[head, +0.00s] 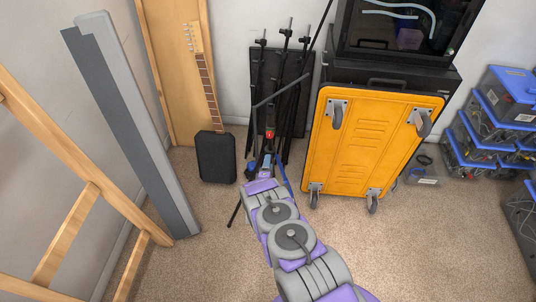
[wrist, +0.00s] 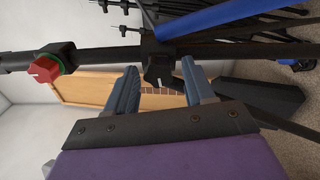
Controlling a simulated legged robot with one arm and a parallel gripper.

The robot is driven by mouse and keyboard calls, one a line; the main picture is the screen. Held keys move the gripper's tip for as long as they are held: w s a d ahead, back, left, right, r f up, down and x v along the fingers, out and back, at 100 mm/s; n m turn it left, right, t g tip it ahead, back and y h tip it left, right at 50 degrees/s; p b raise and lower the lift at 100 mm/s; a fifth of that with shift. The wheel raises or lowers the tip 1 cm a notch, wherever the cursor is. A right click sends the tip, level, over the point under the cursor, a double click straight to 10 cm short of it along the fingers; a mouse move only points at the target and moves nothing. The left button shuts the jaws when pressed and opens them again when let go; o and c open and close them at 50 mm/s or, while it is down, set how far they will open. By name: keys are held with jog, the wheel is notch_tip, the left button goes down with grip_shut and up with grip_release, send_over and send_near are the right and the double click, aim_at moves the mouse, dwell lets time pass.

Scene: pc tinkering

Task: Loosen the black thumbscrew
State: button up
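In the wrist view, a black piece that looks like the black thumbscrew (wrist: 157,72) sticks out from a black stand pole (wrist: 95,53). My gripper (wrist: 161,78) is open, with one blue-grey finger on each side of this piece. A gap shows on both sides, so the fingers do not appear to grip it. A red knob (wrist: 44,70) sits on the same pole to the left. In the head view, my gripper (head: 266,165) reaches the stand below the red knob (head: 270,134). The black thumbscrew cannot be made out there.
Several black stands (head: 286,75) lean against a dark panel at the back. A guitar (head: 209,95) and black box (head: 216,157) stand left of them. An orange wheeled dolly (head: 365,140) stands close on the right. Blue-lidded bins (head: 497,115) are farther right. Carpet is clear in front.

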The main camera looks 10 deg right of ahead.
jog(key=shift+s, duration=0.1)
jog(key=shift+p+v, duration=0.6)
jog(key=shift+v, duration=2.3)
